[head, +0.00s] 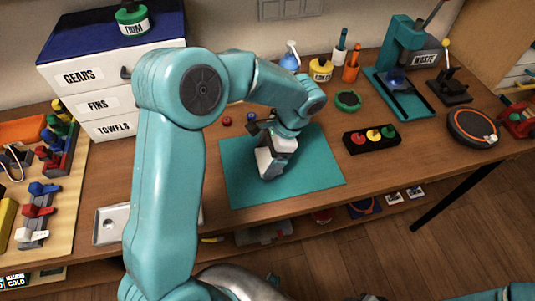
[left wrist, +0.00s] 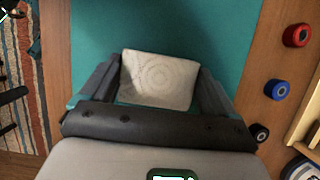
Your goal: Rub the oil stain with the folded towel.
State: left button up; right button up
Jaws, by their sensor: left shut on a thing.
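My left gripper (head: 270,166) reaches down over the teal mat (head: 315,168) on the bench. In the left wrist view, the gripper (left wrist: 155,88) has its two dark fingers on either side of the folded towel (left wrist: 158,78). The towel is off-white, with a faint ring pattern on its face. It is held over the mat; I cannot tell whether it touches the mat. No oil stain shows on the visible mat; the arm, gripper and towel hide part of it. My right gripper is not in view.
Small round parts, one red (head: 227,121) and one blue (left wrist: 276,89), lie beyond the mat. A black box with coloured buttons (head: 372,138) and a green ring (head: 348,101) stand to its right. A white drawer unit (head: 110,85) stands back left; a metal tray (head: 110,225) lies front left.

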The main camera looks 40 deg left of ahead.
pick_arm(q)
notch_tip(320, 180, up, 2)
jog(key=shift+w+d+r+p, duration=0.15)
jog(key=shift+r+p, duration=0.3)
jog(key=shift+p, duration=0.2)
notch_tip(320, 180, up, 2)
jog(key=shift+r+p, duration=0.1)
jog(key=shift+p, duration=0.8)
notch_tip(320, 180, up, 2)
jog(key=shift+r+p, duration=0.1)
jog(key=shift+p, duration=0.75)
jog(key=shift+r+p, duration=0.3)
jog(key=shift+r, duration=0.05)
